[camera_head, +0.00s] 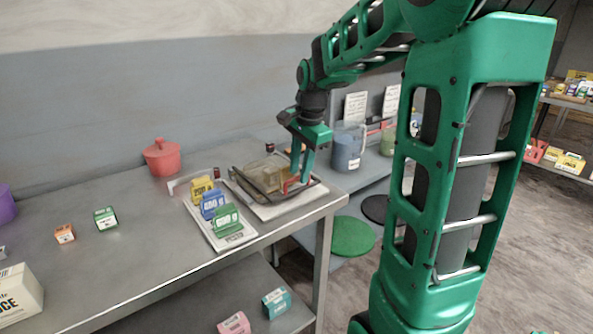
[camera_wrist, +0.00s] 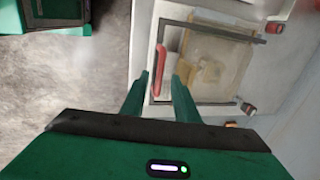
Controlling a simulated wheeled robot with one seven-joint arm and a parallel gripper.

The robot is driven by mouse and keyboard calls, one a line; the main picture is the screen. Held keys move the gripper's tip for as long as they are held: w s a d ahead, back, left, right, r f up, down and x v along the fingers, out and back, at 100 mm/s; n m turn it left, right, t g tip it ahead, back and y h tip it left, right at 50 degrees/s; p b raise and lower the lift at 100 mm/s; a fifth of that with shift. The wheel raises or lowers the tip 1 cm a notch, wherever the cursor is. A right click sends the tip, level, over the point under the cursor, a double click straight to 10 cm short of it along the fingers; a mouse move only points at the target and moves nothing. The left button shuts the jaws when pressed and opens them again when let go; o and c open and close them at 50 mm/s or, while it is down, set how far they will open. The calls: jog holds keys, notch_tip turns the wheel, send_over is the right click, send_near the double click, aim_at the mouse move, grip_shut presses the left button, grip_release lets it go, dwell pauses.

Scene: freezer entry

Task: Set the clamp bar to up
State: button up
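The clamp bar (camera_wrist: 211,29) is a thin dark U-shaped frame around a translucent yellowish container (camera_wrist: 215,60) on a white base. In the head view the clamp bar (camera_head: 249,196) lies low, near the level of the base. Its red grip (camera_wrist: 158,70) is on the side nearest my gripper; the grip also shows in the head view (camera_head: 290,184). My gripper (camera_wrist: 161,78) is open, and its fingertips are on either side of the red grip in the wrist view. In the head view my gripper (camera_head: 301,168) points down at the grip. I cannot tell whether the fingers touch it.
A white tray (camera_head: 238,238) with yellow, blue and green boxes stands to the left of the base. A red lidded pot (camera_head: 162,158) is behind it. A blue-grey container (camera_head: 347,148) stands to the right. The metal table's (camera_head: 130,240) middle-left is mostly clear.

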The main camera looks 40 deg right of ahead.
jog(key=shift+f, duration=0.15)
jog(key=shift+c, duration=0.3)
grip_shut()
jog(key=shift+w, duration=0.1)
dwell(1.1)
